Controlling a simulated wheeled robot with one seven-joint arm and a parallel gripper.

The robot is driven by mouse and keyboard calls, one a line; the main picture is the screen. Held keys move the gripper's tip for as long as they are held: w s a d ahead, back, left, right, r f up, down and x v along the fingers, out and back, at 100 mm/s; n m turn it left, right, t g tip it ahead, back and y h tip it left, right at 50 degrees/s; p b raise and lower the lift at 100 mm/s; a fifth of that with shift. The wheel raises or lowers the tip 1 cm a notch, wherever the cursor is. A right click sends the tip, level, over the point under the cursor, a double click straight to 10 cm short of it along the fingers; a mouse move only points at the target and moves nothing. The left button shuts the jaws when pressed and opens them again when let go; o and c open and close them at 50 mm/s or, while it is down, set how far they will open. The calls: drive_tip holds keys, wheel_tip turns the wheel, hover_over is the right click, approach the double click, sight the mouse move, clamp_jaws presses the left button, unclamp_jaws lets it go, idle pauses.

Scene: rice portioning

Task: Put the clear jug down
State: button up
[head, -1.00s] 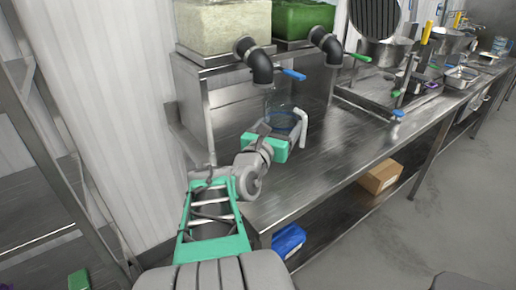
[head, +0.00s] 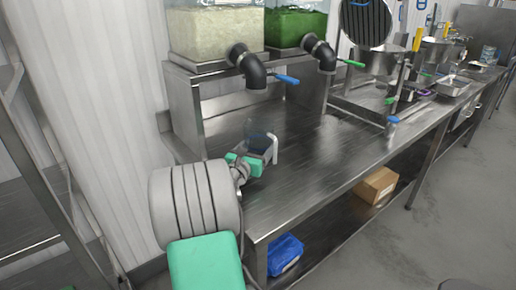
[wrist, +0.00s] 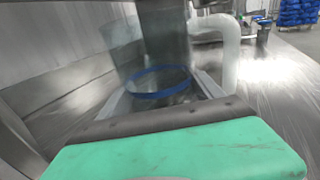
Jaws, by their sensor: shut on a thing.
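The clear jug (head: 259,137) is see-through with a pale handle. In the head view it is over the left part of the steel table, in front of the spout under the rice tank. It shows upright in the wrist view (wrist: 165,45), with a blue ring (wrist: 158,93) around it and the handle on its right. My gripper (head: 262,150) is shut on the jug, with a finger on each side in the wrist view (wrist: 165,90). The jug's base is hidden, so I cannot tell whether it touches the table.
The steel table (head: 312,165) is bare to the right of the jug. Tanks of pale grains (head: 215,32) and green content (head: 295,27) stand on a raised shelf with black spouts. Blue (head: 286,79) and green (head: 354,64) spout levers stick out. A box (head: 376,185) lies below.

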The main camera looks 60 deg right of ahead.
drive_tip(key=o, duration=1.5)
drive_tip(key=shift+f, duration=0.1)
drive_tip(key=shift+c, duration=0.2)
drive_tip(key=shift+a, duration=0.25)
drive_tip(key=a, duration=1.1)
drive_tip(key=shift+s+a, duration=0.3)
